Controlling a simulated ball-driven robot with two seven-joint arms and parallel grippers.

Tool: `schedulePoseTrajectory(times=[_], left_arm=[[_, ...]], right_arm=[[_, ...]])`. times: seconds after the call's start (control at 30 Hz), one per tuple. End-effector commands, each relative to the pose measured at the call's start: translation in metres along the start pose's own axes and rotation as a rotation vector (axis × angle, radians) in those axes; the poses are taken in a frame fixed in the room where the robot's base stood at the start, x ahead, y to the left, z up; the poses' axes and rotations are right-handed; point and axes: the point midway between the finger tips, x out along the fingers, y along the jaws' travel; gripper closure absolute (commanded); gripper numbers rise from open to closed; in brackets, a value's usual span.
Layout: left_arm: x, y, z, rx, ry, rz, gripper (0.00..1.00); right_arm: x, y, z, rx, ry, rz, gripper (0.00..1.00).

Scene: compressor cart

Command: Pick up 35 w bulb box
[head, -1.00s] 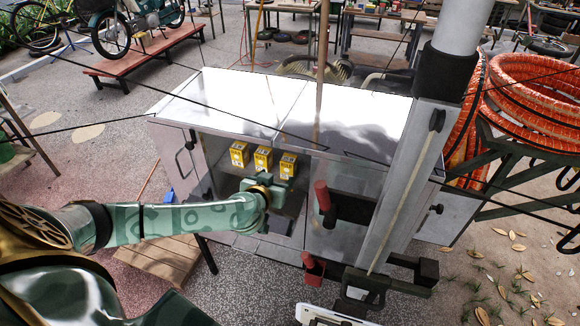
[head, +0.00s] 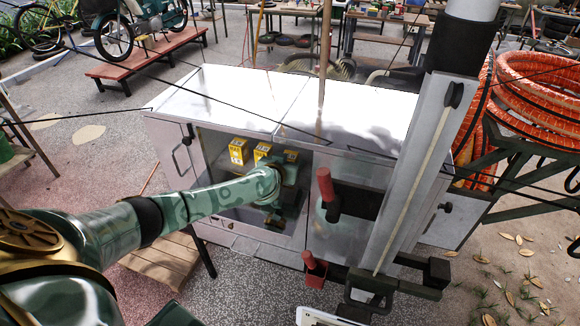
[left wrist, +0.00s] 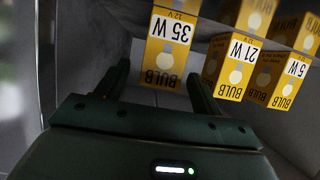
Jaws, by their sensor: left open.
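The 35 W bulb box is yellow and white. In the left wrist view the 35 W box (left wrist: 168,50) appears with its print upside down, between and beyond my finger tips. My left gripper (left wrist: 158,72) is open, with a finger toward each side of the box and nothing held. In the head view the left gripper (head: 288,180) is at the cabinet opening. Whether the fingers touch the box cannot be told. My right gripper is not in view.
The 21 W box (left wrist: 230,68) stands close beside the right finger in the wrist view, with the 5 W box (left wrist: 289,82) beyond it. The white cabinet top (head: 235,95) lies above the opening. A red handle (head: 325,185) stands out to the right.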

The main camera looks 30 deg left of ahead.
Motion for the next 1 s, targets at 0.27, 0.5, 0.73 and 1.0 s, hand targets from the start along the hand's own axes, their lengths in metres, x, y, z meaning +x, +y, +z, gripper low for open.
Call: schedulePoseTrajectory(times=[0.27,0.5,0.73,1.0], left_arm=[[0.0,0.0,0.0,0.0,0.0,0.0,0.81],[-0.001,0.0,0.0,0.001,-0.001,0.0,0.81],[-0.024,-0.001,-0.013,0.002,0.0,0.001,0.81],[-0.093,0.0,-0.018,0.003,-0.001,0.003,0.81]], right_arm=[[0.0,-0.001,0.001,0.0,-0.002,-0.001,0.64],[-0.001,-0.001,0.001,0.0,-0.002,-0.001,0.64],[-0.017,0.0,-0.002,0.001,0.001,0.0,0.64],[-0.043,0.001,-0.007,0.001,0.006,0.001,0.64]])
